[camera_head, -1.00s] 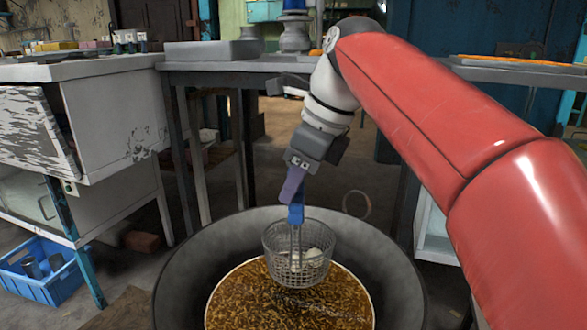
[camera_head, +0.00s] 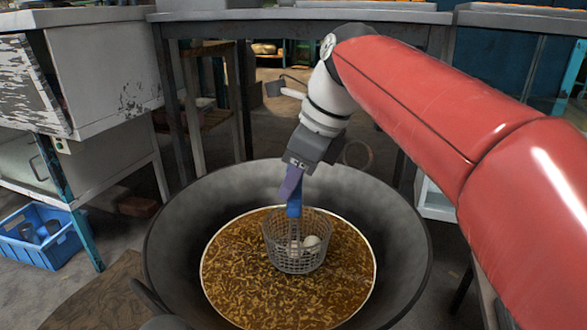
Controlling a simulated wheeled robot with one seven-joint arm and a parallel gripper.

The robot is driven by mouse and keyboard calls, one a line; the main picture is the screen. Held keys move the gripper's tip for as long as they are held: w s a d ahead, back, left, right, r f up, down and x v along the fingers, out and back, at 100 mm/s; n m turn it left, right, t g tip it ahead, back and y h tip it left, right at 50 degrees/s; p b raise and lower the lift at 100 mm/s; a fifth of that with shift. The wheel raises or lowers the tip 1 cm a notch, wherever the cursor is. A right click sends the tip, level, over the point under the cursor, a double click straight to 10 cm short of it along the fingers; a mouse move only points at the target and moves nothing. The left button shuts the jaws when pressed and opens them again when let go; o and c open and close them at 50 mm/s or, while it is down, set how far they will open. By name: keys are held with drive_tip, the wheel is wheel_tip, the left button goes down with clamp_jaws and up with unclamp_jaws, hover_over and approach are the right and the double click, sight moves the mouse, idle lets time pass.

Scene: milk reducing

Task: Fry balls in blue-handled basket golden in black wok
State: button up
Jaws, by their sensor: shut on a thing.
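The black wok (camera_head: 180,240) stands in front of me, with brown, bubbling-looking oil (camera_head: 235,275) in it. My gripper (camera_head: 292,188) is shut on the blue handle (camera_head: 295,208) of the wire basket and points down over the wok. The basket (camera_head: 297,262) is upright at the oil, right of the oil's middle. Its lower part appears to be at or in the oil; the exact depth is hard to tell. Pale whitish balls (camera_head: 311,243) show inside the basket. The basket's mesh partly hides them.
A white cabinet (camera_head: 105,85) stands at the left, with a blue crate (camera_head: 40,240) on the floor beside it. A grey table (camera_head: 300,15) runs along the back. My red arm covers the right side.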

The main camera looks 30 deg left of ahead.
sight(293, 227)
drive_tip(key=shift+f+b, duration=2.4)
drive_tip(key=shift+f, duration=2.15)
idle(3.5)
